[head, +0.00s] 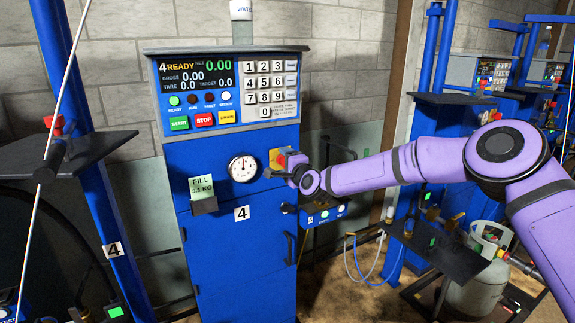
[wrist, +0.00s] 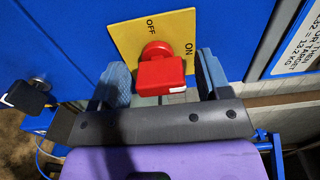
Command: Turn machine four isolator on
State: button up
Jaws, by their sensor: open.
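The machine four isolator is a red knob (wrist: 160,70) on a yellow plate (wrist: 124,38) marked OFF and ON, on the right side of the blue machine four cabinet (head: 230,270). A white mark sits on the knob's lower right end in the wrist view; I cannot tell which label the knob points to. My gripper (wrist: 159,78) is open, with one blue-grey finger on each side of the knob. Contact between fingers and knob is not clear.
A round gauge (head: 243,168) and a FILL card (head: 202,187) are left of the isolator. The panel (head: 230,90) above reads 4 READY. A black knob (wrist: 28,97) stands out at the wrist view's left. Grey gas cylinder (head: 478,285) stands at right.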

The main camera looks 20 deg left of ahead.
jog(key=v, duration=1)
jog(key=shift+s+d, duration=0.25)
jog(key=shift+s, duration=0.05)
jog(key=shift+r, duration=0.1)
